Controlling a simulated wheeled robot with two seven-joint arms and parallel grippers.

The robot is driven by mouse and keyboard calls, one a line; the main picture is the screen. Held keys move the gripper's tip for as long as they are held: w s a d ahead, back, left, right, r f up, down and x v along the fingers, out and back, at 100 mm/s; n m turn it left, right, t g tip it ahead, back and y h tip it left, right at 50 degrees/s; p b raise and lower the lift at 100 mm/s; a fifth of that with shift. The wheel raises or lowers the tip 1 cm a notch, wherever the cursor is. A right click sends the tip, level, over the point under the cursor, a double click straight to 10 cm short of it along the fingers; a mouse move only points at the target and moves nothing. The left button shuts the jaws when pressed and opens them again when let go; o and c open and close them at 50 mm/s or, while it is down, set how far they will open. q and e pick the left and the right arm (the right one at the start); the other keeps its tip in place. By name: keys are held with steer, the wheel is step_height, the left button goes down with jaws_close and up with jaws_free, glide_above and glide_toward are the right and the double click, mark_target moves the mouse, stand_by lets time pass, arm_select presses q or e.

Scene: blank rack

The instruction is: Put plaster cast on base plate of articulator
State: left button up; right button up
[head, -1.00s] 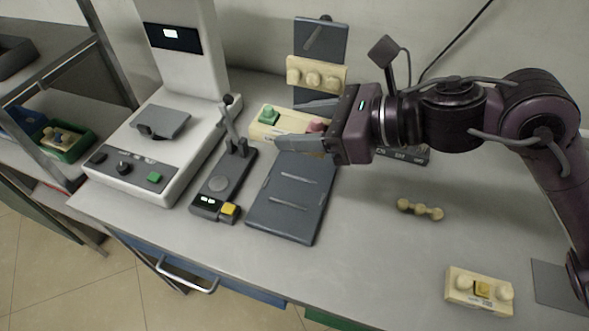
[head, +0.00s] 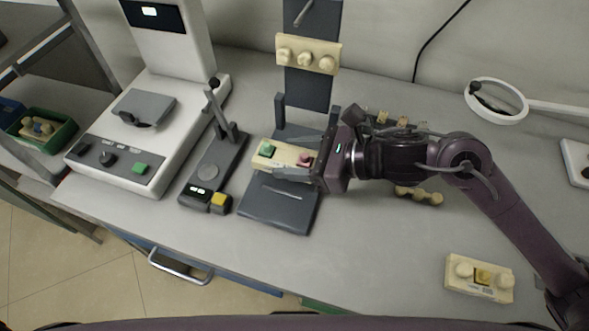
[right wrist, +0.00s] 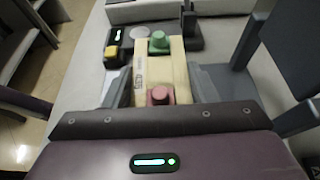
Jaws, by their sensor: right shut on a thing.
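A cream plaster cast (head: 283,153) with a green and a pink peg is between the fingers of my right gripper (head: 288,155), which is shut on it. In the right wrist view the cast (right wrist: 178,75) runs lengthwise away from the gripper (right wrist: 165,90), one finger along each side. The dark grey articulator has a flat base plate (head: 278,208) with a pale ridge. The cast covers the plate's rear part; I cannot tell whether it touches. Another cream cast (head: 309,55) is on the articulator's raised upper plate (head: 308,90). My left gripper is out of view.
Left of the articulator are a grey device with a yellow button (head: 208,172) and a white machine (head: 125,130). A small knobbed cream piece (head: 418,196) and another cast (head: 480,277) lie to the right. The table front is clear.

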step_height(320, 180, down, 4)
steer(key=shift+f, duration=0.1)
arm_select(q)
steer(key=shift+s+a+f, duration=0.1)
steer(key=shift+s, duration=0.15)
arm_select(e)
steer(key=shift+f, duration=0.2)
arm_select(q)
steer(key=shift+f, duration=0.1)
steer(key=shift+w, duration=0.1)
arm_select(e)
steer(key=shift+f, duration=0.1)
steer(key=shift+f+b, duration=0.1)
steer(key=shift+b, duration=0.25)
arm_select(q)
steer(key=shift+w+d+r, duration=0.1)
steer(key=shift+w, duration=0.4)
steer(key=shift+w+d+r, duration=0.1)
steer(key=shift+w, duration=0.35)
arm_select(e)
steer(key=shift+f, duration=0.1)
